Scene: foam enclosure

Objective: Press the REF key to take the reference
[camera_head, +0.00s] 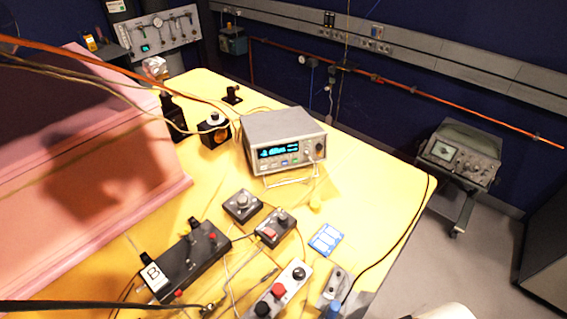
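A grey bench instrument (285,140) with a lit cyan display (278,151) stands on the yellow table. A row of small keys (284,162) runs below the display, one of them blue and one greenish. Their labels are too small to read, so I cannot tell which is REF. A round knob or connector sits at the right of the panel. The instrument's front is tilted up on a wire stand. My gripper is not in view. A pale rounded shape at the bottom right edge may be part of my arm, but I cannot be sure.
The yellow table (375,190) also holds two small black knob boxes (243,205), a long black box marked B (190,262), a grey button box (277,291) and a blue-white card (326,240). Cables lie between them. Pink foam (95,150) fills the left. Bare tabletop lies right of the instrument.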

